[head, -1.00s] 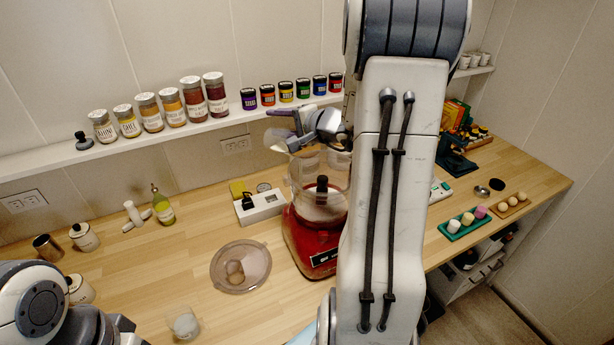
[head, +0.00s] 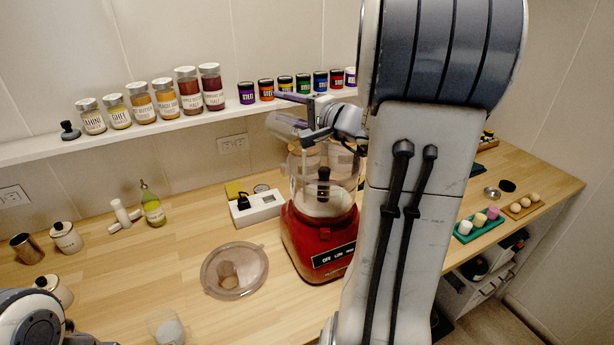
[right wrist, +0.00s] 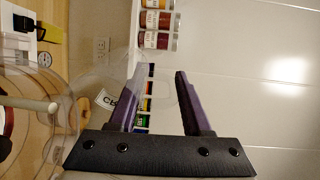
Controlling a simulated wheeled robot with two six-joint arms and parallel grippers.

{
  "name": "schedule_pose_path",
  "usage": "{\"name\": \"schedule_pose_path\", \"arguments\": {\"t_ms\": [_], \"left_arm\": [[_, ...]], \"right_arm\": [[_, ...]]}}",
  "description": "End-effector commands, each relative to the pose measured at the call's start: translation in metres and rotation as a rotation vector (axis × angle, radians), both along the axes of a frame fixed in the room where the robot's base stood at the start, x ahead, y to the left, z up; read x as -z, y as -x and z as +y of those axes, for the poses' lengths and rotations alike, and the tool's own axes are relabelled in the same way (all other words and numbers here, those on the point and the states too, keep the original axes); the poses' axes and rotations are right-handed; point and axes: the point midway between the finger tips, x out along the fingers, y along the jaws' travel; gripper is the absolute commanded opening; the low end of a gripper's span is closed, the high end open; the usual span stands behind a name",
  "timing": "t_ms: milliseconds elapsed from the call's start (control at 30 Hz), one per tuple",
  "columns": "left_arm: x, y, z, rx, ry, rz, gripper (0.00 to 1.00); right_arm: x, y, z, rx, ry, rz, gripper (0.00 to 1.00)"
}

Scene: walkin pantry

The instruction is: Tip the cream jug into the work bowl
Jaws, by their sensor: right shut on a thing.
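The work bowl (head: 303,190) is a clear bowl on a red food processor base (head: 312,245), with a black hub inside and something pale at its bottom. My right gripper (head: 300,116) is above the bowl in the head view, shut on a see-through jug (head: 284,126). In the right wrist view the jug's faint clear wall and a white label (right wrist: 107,99) starting with "C" show by the purple-padded fingers (right wrist: 168,100). The jug's exact tilt and its contents are hard to make out. Of my left arm only a link shows at the lower left; its gripper is out of view.
A clear round lid (head: 235,270) lies left of the processor, a small glass (head: 168,328) in front of it. Jars (head: 188,93) line the shelf (head: 160,130) behind my right gripper.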

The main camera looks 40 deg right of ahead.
Motion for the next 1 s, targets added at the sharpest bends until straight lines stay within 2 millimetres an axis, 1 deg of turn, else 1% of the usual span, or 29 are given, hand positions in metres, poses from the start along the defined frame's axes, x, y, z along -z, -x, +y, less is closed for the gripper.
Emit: {"name": "schedule_pose_path", "arguments": {"t_ms": [33,100,200,400,433,500,533,633,733,833,1000], "left_arm": [[-0.026,-0.001,-0.001,0.0,0.002,-0.003,0.5],[-0.046,-0.001,-0.001,-0.001,0.003,-0.004,0.5],[-0.071,-0.001,-0.001,-0.002,0.003,-0.004,0.5],[-0.121,-0.001,-0.001,0.008,0.002,-0.004,0.5],[-0.125,-0.001,-0.001,0.009,0.002,-0.004,0.5],[-0.121,-0.001,-0.001,0.009,0.003,-0.005,0.5],[-0.12,-0.001,-0.001,0.009,0.002,-0.004,0.5],[-0.118,-0.001,-0.001,0.009,0.002,-0.003,0.5],[-0.122,-0.001,-0.001,0.009,0.002,-0.003,0.5],[-0.13,-0.001,-0.001,0.009,0.002,-0.003,0.5],[-0.155,-0.001,-0.001,0.007,0.002,-0.004,0.5]], "right_arm": [[-0.014,-0.002,0.001,-0.002,0.002,0.022,0.0],[-0.015,-0.006,0.001,-0.003,0.006,0.063,0.0],[-0.013,-0.011,0.003,-0.005,0.016,0.122,0.0],[-0.003,-0.034,0.007,-0.006,0.037,0.251,0.0],[0.0,-0.036,0.008,-0.007,0.039,0.264,0.0],[0.012,-0.039,0.007,-0.006,0.053,0.321,0.0],[0.014,-0.04,0.007,-0.005,0.055,0.331,0.0],[0.016,-0.04,0.007,-0.003,0.053,0.338,0.0],[0.017,-0.041,0.008,-0.005,0.059,0.362,0.0],[0.018,-0.045,0.008,-0.005,0.067,0.412,0.0],[0.027,-0.051,0.01,-0.009,0.084,0.543,0.0]]}}
